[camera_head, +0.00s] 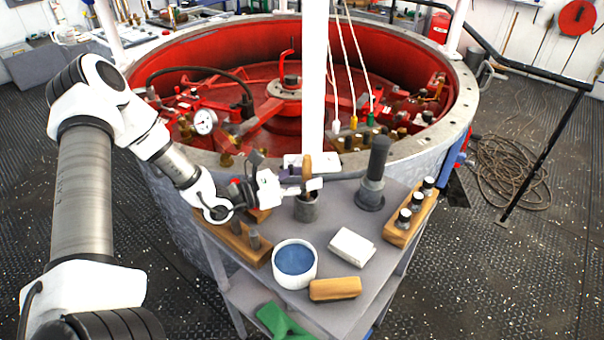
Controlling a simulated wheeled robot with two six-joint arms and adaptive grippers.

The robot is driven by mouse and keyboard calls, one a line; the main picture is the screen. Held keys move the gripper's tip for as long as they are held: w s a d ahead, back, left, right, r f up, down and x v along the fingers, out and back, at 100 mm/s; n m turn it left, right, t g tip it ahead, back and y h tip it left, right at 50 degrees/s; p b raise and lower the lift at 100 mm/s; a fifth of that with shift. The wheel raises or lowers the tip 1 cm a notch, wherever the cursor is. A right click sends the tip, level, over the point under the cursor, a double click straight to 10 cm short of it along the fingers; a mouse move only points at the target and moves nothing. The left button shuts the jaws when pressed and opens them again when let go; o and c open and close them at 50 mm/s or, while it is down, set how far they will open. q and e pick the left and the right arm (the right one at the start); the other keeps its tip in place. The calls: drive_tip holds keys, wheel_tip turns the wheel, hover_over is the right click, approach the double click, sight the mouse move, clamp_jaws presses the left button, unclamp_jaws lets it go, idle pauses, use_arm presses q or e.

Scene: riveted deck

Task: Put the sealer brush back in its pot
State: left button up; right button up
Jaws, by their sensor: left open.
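The sealer brush (307,164), with an upright tan handle, stands at the mouth of a small dark grey pot (306,211) on the grey cart top. Its lower end is hidden by my gripper and the pot's rim, so I cannot tell how deep it sits. My left gripper (305,187) reaches in from the left. Its jaws are open, with the fingers beside the brush just above the pot. I cannot tell whether a finger touches the brush. My right gripper is not in view.
On the cart are a white bowl with blue contents (294,281), a wooden block (335,289), a white block (351,246), a dark cylinder (374,180), a bottle rack (405,235) and a left wooden rack (250,250). A large red-lined drum (400,160) stands behind.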

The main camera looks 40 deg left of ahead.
use_arm(q)
drive_tip(key=shift+r, duration=0.3)
drive_tip(key=shift+s+a+p, duration=0.3)
drive_tip(key=p+v, duration=0.7)
drive_tip(key=v, duration=0.4)
drive_tip(key=shift+f+p, duration=0.25)
drive_tip(key=shift+p, duration=0.1)
drive_tip(key=shift+s, duration=0.15)
